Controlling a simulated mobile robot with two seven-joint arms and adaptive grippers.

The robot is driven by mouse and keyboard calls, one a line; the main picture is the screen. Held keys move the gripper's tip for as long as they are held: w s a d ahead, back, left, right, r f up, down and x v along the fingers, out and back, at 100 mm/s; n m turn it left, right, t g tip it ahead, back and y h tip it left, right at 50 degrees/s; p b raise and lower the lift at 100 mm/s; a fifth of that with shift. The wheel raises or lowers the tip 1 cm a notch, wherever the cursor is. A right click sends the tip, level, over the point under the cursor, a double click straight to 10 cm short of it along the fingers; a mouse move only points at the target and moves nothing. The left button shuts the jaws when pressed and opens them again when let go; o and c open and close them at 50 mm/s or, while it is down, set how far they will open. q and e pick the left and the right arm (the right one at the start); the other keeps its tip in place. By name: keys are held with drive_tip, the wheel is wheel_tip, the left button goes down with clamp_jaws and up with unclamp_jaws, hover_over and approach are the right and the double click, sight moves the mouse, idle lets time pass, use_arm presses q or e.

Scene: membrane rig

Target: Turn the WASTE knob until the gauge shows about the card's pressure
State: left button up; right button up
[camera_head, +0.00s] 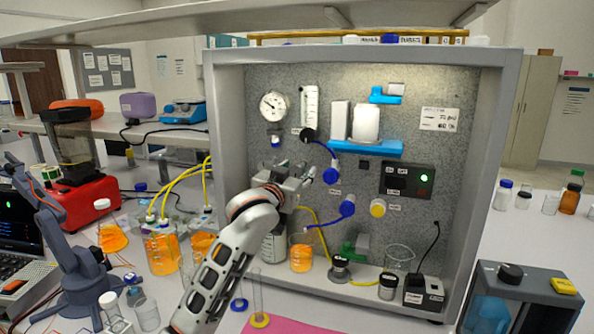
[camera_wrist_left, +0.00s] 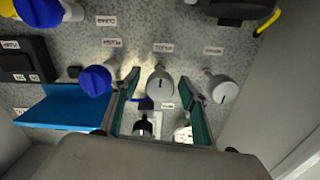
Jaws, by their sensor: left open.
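My left gripper (camera_head: 308,172) is in front of the panel's left half, open. In the left wrist view its two fingers (camera_wrist_left: 160,77) stand on either side of a grey knob (camera_wrist_left: 160,86) with a dark pointer mark; contact cannot be told. The label by this knob is too small to read surely, so I cannot confirm it is WASTE. A second grey knob (camera_wrist_left: 223,90) and a blue knob (camera_wrist_left: 95,80) flank it. The round gauge (camera_head: 273,105) is at the panel's upper left, its reading too small to tell. The white card (camera_head: 439,119) is at upper right.
A blue shelf (camera_head: 366,148) sticks out right of the gripper, near a blue knob (camera_head: 331,174). Lower are another blue knob (camera_head: 347,208) and a yellow knob (camera_head: 378,208). Blue tubing and beakers, including an orange one (camera_head: 301,257), are close below.

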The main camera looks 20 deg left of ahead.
use_arm(q)
drive_tip(key=shift+w, duration=0.1)
drive_tip(key=c, duration=1.1)
drive_tip(key=shift+m, duration=0.3)
drive_tip(key=m, duration=0.3)
drive_tip(key=shift+m, duration=0.3)
drive_tip(key=m, duration=0.3)
drive_tip(key=shift+m, duration=0.3)
drive_tip(key=m, duration=0.4)
drive_tip(key=shift+m, duration=1.9)
